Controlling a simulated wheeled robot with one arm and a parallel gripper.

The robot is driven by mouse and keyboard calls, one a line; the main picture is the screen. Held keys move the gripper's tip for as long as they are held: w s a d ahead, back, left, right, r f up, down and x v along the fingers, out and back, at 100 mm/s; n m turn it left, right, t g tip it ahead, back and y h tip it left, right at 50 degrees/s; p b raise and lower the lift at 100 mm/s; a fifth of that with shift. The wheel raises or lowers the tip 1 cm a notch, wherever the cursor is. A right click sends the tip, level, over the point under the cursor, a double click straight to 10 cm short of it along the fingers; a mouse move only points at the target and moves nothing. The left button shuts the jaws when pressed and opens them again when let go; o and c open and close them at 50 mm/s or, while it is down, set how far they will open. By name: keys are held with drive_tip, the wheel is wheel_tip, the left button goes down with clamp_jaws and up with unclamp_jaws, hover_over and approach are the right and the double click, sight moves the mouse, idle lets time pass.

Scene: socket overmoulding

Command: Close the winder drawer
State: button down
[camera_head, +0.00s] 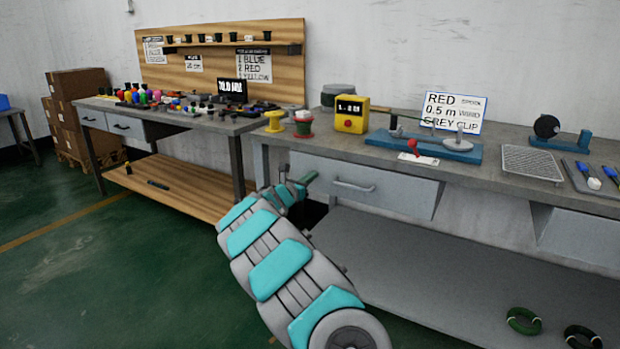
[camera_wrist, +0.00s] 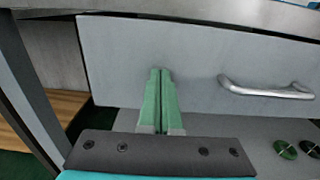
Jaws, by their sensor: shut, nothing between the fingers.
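The winder drawer (camera_head: 395,191) is a grey drawer under the right bench, with a metal bar handle (camera_head: 353,186). Its flat front (camera_wrist: 200,60) fills much of the wrist view, with the handle (camera_wrist: 266,91) right of my fingers. A thin dark gap shows above the front; I cannot tell exactly how far out the drawer stands. My gripper (camera_head: 309,178) is at the left part of the drawer front. Its green fingers (camera_wrist: 160,72) are together and empty, pointing at the front left of the handle. I cannot tell whether the tips touch it.
The winder (camera_head: 450,148) with its blue base stands on the bench top (camera_head: 480,165) above the drawer. A bench leg (camera_wrist: 35,85) is at left in the wrist view. Green and black coils (camera_head: 524,320) lie on the lower shelf (camera_head: 420,270). Another bench (camera_head: 235,125) stands left.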

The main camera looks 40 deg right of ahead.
drive_tip(key=b+v, duration=0.1)
drive_tip(key=v, duration=1.3)
drive_tip(key=s+r+m+g, duration=0.4)
drive_tip(key=s+r+m, duration=0.2)
drive_tip(key=s+m, duration=0.4)
drive_tip(key=s+a+m+g+y+b, duration=0.1)
drive_tip(key=s+a+m+g+y, duration=0.25)
drive_tip(key=s, duration=0.65)
drive_tip(key=s+a+f+m+t+y, duration=0.1)
drive_tip(key=s+a+f+m+y, duration=0.35)
drive_tip(key=a, duration=0.35)
drive_tip(key=s+a+f+m+t+y, duration=0.1)
drive_tip(key=s+a+f+m+y, duration=0.25)
drive_tip(key=s+a, duration=0.4)
drive_tip(key=s+a+f+g+y, duration=0.1)
drive_tip(key=s+a+f+y, duration=0.1)
drive_tip(key=s+a, duration=0.4)
drive_tip(key=s+a+f+g+y, duration=0.2)
drive_tip(key=s+a+f, duration=0.3)
drive_tip(key=s, duration=0.5)
drive_tip(key=shift+s+a+m+y, duration=0.2)
drive_tip(key=shift+a+m+y, duration=0.3)
drive_tip(key=shift+a, duration=0.25)
